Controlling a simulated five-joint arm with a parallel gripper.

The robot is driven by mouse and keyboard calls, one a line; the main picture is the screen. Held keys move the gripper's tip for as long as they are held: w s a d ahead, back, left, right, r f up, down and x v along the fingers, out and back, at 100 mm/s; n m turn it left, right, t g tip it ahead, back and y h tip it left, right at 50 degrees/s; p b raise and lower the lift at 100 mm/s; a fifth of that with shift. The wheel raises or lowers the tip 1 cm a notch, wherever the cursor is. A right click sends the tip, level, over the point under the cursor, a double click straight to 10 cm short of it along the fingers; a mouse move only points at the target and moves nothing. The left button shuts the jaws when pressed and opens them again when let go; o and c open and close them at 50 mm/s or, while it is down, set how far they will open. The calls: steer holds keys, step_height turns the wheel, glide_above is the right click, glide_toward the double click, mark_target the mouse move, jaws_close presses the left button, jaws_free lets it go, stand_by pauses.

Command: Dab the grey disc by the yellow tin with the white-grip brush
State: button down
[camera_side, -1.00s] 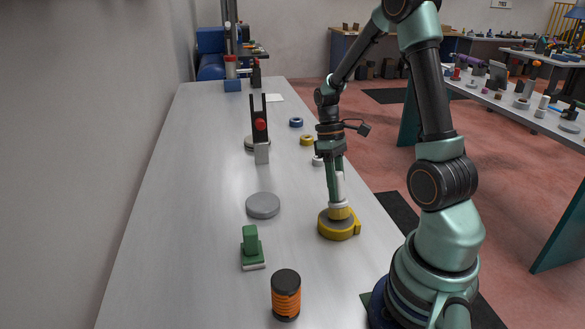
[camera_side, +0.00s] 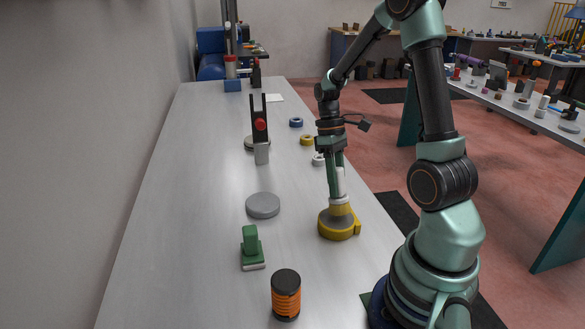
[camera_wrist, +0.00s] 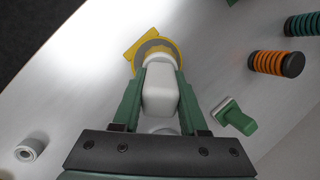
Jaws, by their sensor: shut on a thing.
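My gripper (camera_side: 339,178) points down and is shut on the white grip of the brush (camera_side: 341,186). In the wrist view my gripper (camera_wrist: 160,84) has a finger on each side of the brush's white grip (camera_wrist: 160,92). The brush is about upright, its pale yellow bristles down at the yellow tin (camera_side: 345,233). I cannot tell how deep they are. The tin (camera_wrist: 131,53) shows at the top of the wrist view, with a grey inside. The plain grey disc (camera_side: 262,206) lies flat on the bench, left of the tin and apart from it.
A green block-shaped tool (camera_side: 251,250) and an orange-black cylinder (camera_side: 286,297) stand nearer the camera. A black upright holder with a red part (camera_side: 259,125) stands farther back. Blue (camera_side: 296,122) and yellow (camera_side: 307,140) rings lie along the right edge. The bench's left side is clear.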

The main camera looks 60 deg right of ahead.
mark_target(340, 169)
steer(key=shift+r, duration=2.9)
steer(key=w+a+r+n+h, duration=0.1)
steer(key=w+a+r+n, duration=0.2)
steer(key=w+a, duration=0.4)
steer(key=w+a+r+n+h, duration=0.15)
steer(key=w+a, duration=0.35)
steer(key=a, duration=0.5)
steer(key=w+d+f+t, duration=0.2)
steer(key=w+d+f, duration=0.1)
steer(key=w+d, duration=0.3)
steer(key=w+d+f+t, duration=0.15)
steer(key=w+d, duration=0.25)
steer(key=d, duration=0.5)
steer(key=shift+n, duration=0.25)
steer(key=shift+s+a+f, duration=0.1)
steer(key=shift+f, duration=1.5)
steer(key=shift+a+f, duration=0.1)
steer(key=shift+f, duration=1.5)
steer(key=shift+f, duration=1.05)
